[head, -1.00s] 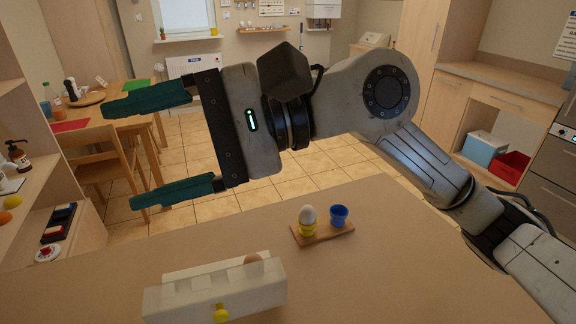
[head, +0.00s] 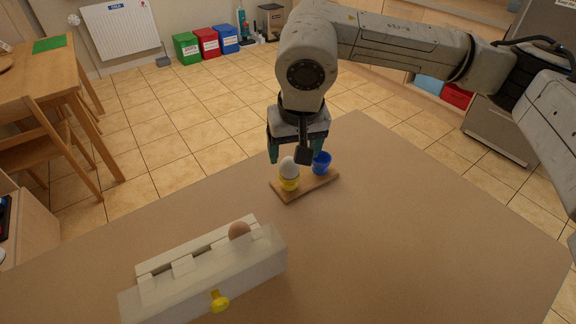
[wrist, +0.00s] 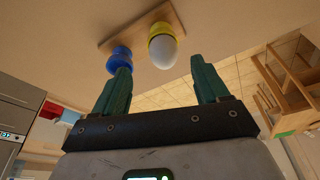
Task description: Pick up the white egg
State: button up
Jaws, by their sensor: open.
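The white egg (head: 288,166) stands upright in a yellow egg cup (head: 289,183) on a small wooden board (head: 305,187). A blue egg cup (head: 321,163) stands on the same board, right of it. My gripper (head: 298,150) points down just behind the cups, its fingers partly hidden by the egg and the blue cup. In the wrist view the fingers are apart with nothing held; the white egg (wrist: 163,53) shows between and beyond the fingertips, and the blue cup (wrist: 119,60) shows by the left finger. I cannot tell whether that finger touches the blue cup.
A pale box (head: 205,275) with a yellow knob (head: 219,301) and a brown egg (head: 239,231) stands at the counter's front left. The counter (head: 420,230) is clear to the right. A wooden table and chair (head: 45,140) stand beyond at left.

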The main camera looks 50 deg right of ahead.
aim_at(290, 160)
jog(key=shift+w+p+x, duration=0.15)
jog(key=shift+p+x, duration=0.1)
jog(key=shift+x, duration=1.05)
jog(key=shift+w+p+x, duration=0.1)
jog(key=shift+p+x, duration=0.15)
jog(key=shift+x, duration=1.1)
jog(key=shift+a, duration=0.15)
jog(key=c, duration=0.8)
